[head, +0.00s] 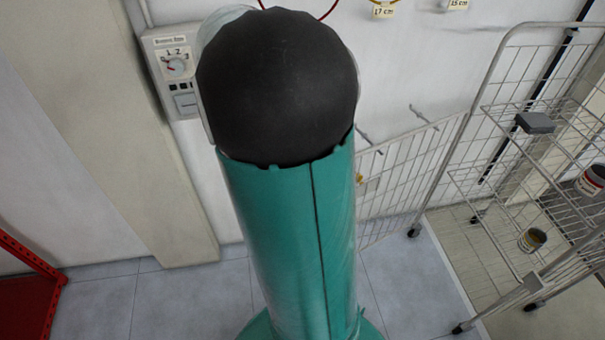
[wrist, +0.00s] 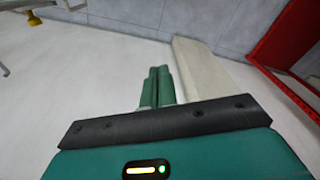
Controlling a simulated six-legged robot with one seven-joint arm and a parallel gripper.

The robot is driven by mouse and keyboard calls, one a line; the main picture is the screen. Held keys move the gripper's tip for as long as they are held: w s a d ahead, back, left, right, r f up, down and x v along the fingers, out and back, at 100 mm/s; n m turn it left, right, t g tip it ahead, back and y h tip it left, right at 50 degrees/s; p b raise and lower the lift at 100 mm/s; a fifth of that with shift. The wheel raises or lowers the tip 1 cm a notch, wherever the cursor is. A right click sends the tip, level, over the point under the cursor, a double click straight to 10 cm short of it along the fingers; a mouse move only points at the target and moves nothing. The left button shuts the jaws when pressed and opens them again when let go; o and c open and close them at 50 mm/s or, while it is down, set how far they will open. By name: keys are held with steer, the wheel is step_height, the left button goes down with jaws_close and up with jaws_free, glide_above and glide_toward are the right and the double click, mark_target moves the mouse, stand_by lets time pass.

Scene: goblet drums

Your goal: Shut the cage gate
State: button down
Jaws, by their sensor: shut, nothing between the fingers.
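The cage gate (head: 408,165) is a white wire mesh panel right of my arm in the head view. It stands swung open, reaching left from the cage trolley's upright, and its left part is hidden behind my arm. A small yellow piece (head: 361,181) shows near its visible left side. The cage trolley (head: 497,150) is a white wire frame on casters at the right.
A red frame (head: 30,275) stands at the left, also in the wrist view (wrist: 268,52). A beige post (head: 150,150) and a wall box with a dial (head: 176,66) are behind my arm. Cans (head: 532,240) sit on the trolley shelves. Grey floor tiles (head: 405,285) are clear before the gate.

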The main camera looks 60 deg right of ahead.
steer(key=s+d+f+m+g+y, duration=0.15)
steer(key=s+d+f, duration=0.35)
steer(key=d+f, duration=0.6)
steer(key=s+d+f+m+g, duration=0.15)
steer(key=s+d+f, duration=0.25)
steer(key=d+f, duration=0.75)
steer(key=s+a+f, duration=0.2)
steer(key=s+f, duration=0.4)
steer(key=f, duration=0.1)
steer(key=shift+f+n, duration=0.3)
steer(key=shift+n, duration=0.1)
steer(key=shift+s, duration=0.1)
